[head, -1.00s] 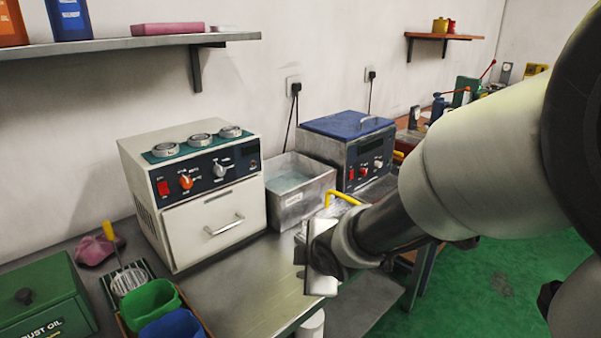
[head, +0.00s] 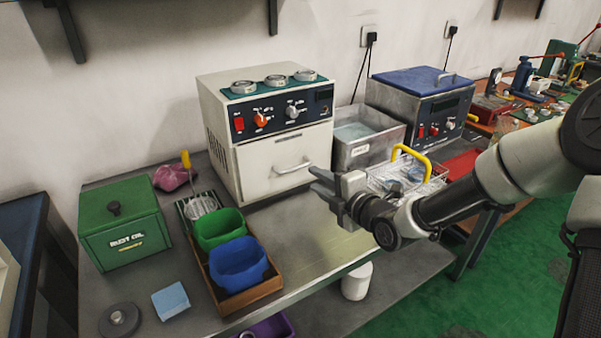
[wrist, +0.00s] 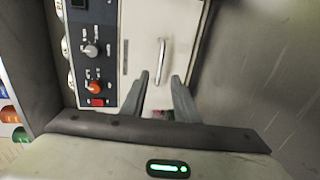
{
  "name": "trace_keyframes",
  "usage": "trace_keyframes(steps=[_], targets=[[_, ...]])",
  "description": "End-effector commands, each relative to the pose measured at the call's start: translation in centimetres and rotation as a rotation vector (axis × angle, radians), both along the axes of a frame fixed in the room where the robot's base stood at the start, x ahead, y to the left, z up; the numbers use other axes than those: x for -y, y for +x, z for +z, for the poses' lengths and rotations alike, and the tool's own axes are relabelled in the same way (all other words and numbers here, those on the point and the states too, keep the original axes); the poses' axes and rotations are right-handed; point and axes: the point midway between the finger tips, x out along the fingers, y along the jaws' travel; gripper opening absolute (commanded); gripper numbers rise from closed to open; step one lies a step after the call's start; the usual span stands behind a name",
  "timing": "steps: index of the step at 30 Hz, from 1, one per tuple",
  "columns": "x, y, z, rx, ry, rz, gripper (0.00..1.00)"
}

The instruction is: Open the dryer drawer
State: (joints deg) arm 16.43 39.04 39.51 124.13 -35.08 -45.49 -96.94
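The dryer (head: 265,130) is a cream box with a dark control panel on the workbench. Its drawer (head: 285,160) is the plain cream front below the panel and looks shut. The drawer handle (head: 293,168) is a metal bar across the drawer front. My gripper (head: 318,185) is in front of the drawer, to the right of the handle in the head view. In the wrist view the two fingers (wrist: 160,95) are apart with nothing between them, and the handle (wrist: 161,60) shows beyond their tips. My gripper is not touching the handle.
Bearing rings (head: 276,80) lie on the dryer's top. A metal tank (head: 365,138) and a wire basket with a yellow handle (head: 405,178) stand to the right. Green and blue bins (head: 238,262) sit front left. The bench before the drawer is clear.

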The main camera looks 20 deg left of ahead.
Motion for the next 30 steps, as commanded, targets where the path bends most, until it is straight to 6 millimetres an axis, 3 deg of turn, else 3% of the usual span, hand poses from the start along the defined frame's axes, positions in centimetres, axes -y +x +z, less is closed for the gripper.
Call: trace_keyframes(steps=[6, 12, 26, 30], targets=[[-3.7, 3.0, -1.2, 0.000, 0.003, 0.001, 0.28], [-5.9, 5.0, -1.8, -0.001, 0.001, 0.000, 0.28], [-6.9, 5.9, -1.9, -0.001, 0.000, -0.001, 0.28], [-6.9, 5.9, -1.9, -0.001, 0.000, -0.001, 0.06]])
